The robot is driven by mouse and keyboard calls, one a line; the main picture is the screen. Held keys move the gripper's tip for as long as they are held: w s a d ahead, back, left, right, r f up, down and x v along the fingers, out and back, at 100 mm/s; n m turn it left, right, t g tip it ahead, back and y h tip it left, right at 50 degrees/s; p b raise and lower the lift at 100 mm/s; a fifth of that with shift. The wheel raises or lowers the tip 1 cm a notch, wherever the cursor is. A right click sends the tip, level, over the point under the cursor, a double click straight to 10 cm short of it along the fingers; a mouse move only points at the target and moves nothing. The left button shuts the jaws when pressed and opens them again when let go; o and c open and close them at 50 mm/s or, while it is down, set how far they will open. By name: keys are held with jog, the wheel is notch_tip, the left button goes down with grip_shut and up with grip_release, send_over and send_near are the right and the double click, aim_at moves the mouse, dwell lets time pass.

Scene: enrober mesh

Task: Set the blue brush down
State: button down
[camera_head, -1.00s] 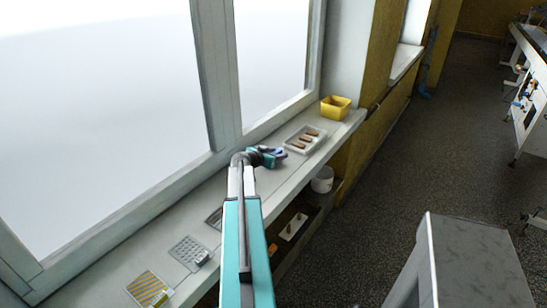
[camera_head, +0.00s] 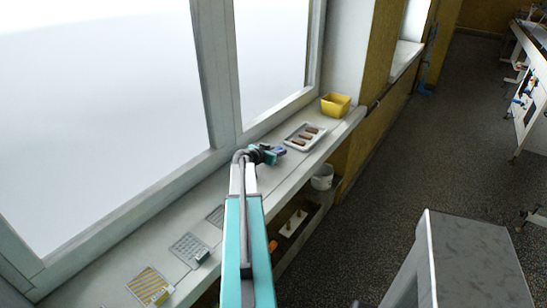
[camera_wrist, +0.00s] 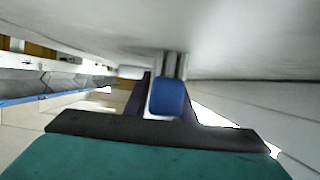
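The blue brush (camera_wrist: 168,98) sits between the two dark fingers of my gripper (camera_wrist: 167,104) in the wrist view. A grey metal-looking part shows just beyond its blue part. In the head view my gripper (camera_head: 271,154) is over the pale sill, left of and close to the tray of brown bars, with the blue brush (camera_head: 280,150) at its tip. The gripper looks shut on the brush. I cannot tell whether the brush touches the sill.
A white tray (camera_head: 291,138) with 3 brown bars and a yellow tub (camera_head: 335,104) stand further along the sill. A grey mesh panel (camera_head: 188,248) and a yellow-striped panel (camera_head: 147,284) lie nearer. A white bucket (camera_head: 322,178) is below. The window frame borders the sill.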

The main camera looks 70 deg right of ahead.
aim_at(278, 147)
jog(key=shift+r, duration=0.15)
jog(key=shift+r+b, duration=0.9)
jog(key=shift+r, duration=0.6)
jog(key=s+a+b, duration=0.1)
jog(key=a, duration=0.3)
jog(key=s+a+r+b, duration=0.1)
jog(key=s+a, duration=0.1)
jog(key=a, duration=0.2)
jog(key=s+a+b, duration=0.2)
jog(key=a, duration=0.2)
jog(key=shift+s+a+r, duration=0.15)
jog(key=shift+a+r, duration=0.05)
jog(key=shift+a, duration=0.05)
jog(key=shift+r+p, duration=0.2)
jog(key=shift+p, duration=0.2)
jog(key=p, duration=0.1)
jog(key=a+p, duration=0.1)
jog(key=shift+s+r+p, duration=0.1)
jog(key=shift+s+p, duration=0.1)
jog(key=shift+p, duration=0.2)
jog(key=shift+s+a+p, duration=0.2)
jog(key=shift+a+p, duration=0.25)
jog(key=shift+p, duration=0.7)
jog(key=shift+a, duration=0.1)
